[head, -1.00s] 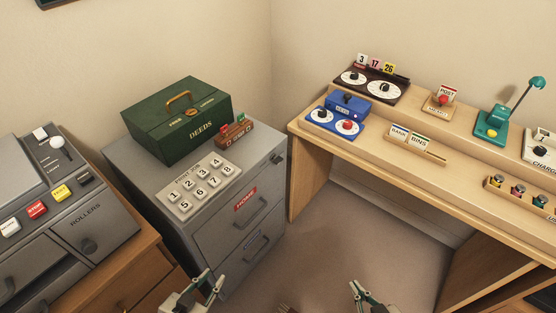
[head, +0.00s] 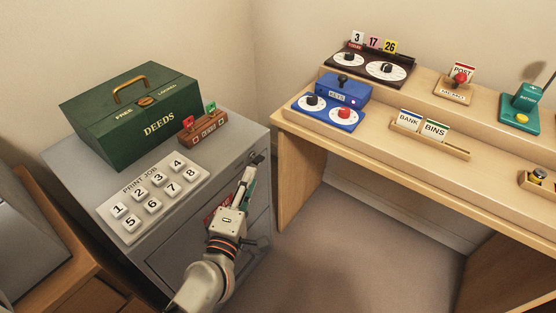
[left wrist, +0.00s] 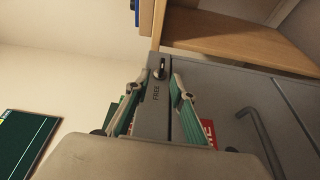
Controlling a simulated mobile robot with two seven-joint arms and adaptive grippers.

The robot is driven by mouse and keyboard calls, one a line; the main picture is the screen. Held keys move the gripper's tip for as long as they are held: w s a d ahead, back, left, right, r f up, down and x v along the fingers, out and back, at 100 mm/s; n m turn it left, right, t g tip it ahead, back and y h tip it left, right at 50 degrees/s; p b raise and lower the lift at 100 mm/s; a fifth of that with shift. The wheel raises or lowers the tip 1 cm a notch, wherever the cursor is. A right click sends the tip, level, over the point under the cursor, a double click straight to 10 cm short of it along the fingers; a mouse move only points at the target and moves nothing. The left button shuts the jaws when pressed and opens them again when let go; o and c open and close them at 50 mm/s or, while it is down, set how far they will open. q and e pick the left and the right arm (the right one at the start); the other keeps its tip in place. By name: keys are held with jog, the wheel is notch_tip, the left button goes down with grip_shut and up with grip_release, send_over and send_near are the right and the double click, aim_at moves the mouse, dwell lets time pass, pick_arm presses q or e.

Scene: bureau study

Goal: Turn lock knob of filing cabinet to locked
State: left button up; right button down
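The grey filing cabinet (head: 75,165) stands at the left against the wall. In the left wrist view its lock knob (left wrist: 160,70) is a small dark knob on the cabinet front (left wrist: 220,90), with the word FREE printed beside it. My left gripper (head: 254,165) is at the upper right of the cabinet front. In the left wrist view its fingers (left wrist: 158,82) are apart, with the knob between and slightly beyond the tips. I cannot tell whether they touch it. In the head view the gripper mostly hides the knob. My right gripper is out of view.
A green deeds box (head: 150,115), a brown card holder (head: 203,128) and a print job keypad (head: 150,200) sit on the cabinet. A wooden desk (head: 300,160) with several devices stands to the right. Cabinet drawer handles (left wrist: 262,140) are near my left gripper.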

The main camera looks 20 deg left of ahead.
aim_at(257, 165)
pick_arm(q)
jog(key=shift+w+d+f+n, duration=0.2)
jog(key=shift+w+n, duration=0.1)
jog(key=shift+w, duration=0.3)
jog(key=shift+w+a, duration=0.15)
jog(key=shift+w, duration=1.65)
jog(key=shift+w+a, duration=0.1)
jog(key=shift+w, duration=1.65)
grip_shut()
